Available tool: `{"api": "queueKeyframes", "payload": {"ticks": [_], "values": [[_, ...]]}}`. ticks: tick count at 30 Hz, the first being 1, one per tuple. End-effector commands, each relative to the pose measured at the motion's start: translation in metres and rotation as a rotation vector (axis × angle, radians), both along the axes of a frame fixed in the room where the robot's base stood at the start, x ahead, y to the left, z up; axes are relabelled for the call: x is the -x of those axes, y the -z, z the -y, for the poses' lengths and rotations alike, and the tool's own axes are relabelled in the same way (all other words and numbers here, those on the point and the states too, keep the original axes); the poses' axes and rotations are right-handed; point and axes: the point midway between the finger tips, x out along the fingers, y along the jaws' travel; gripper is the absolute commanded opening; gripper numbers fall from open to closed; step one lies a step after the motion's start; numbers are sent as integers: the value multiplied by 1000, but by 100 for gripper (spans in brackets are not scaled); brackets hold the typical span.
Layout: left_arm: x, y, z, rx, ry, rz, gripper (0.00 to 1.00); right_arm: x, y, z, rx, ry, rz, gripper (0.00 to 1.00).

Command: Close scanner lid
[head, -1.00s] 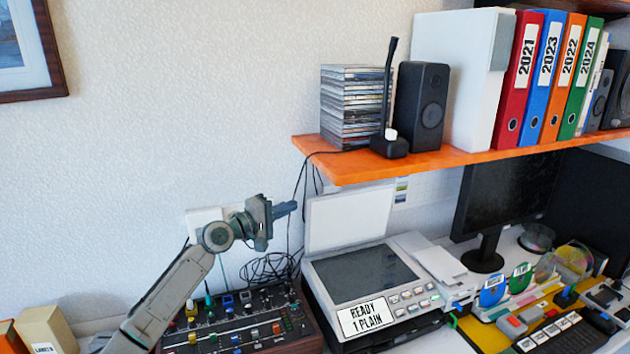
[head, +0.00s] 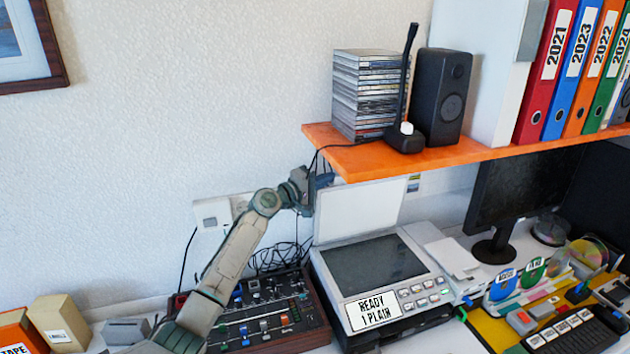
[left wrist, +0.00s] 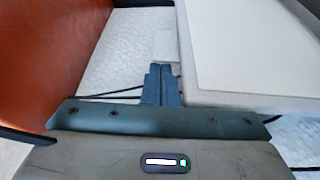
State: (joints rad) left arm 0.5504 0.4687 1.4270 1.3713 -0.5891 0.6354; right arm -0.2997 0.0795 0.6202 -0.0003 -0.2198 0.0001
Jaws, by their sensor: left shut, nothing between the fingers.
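The scanner (head: 378,262) stands on the desk with its dark glass showing and its front label reading "READY 1 PLAIN". Its white lid (head: 360,208) stands up, open, at the back of the scanner. My left gripper (head: 324,181) is shut and empty, at the upper left corner of the lid, just below the orange shelf. In the left wrist view my left gripper's fingers (left wrist: 161,84) are together, beside the left edge of the lid (left wrist: 250,50). I cannot tell whether they touch it. My right gripper is not in view.
The orange shelf (head: 440,160) overhangs the lid closely and also fills the left of the left wrist view (left wrist: 50,50). It carries a CD stack (head: 362,95), a microphone and a speaker (head: 442,95). A mixer (head: 262,315) stands left of the scanner.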

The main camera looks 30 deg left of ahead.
Motion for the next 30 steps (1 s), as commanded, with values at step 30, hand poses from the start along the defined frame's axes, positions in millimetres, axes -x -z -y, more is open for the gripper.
{"api": "queueKeyframes", "payload": {"ticks": [30], "values": [[37, 20, 50, -188, 3, 167, 0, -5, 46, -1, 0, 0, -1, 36]]}}
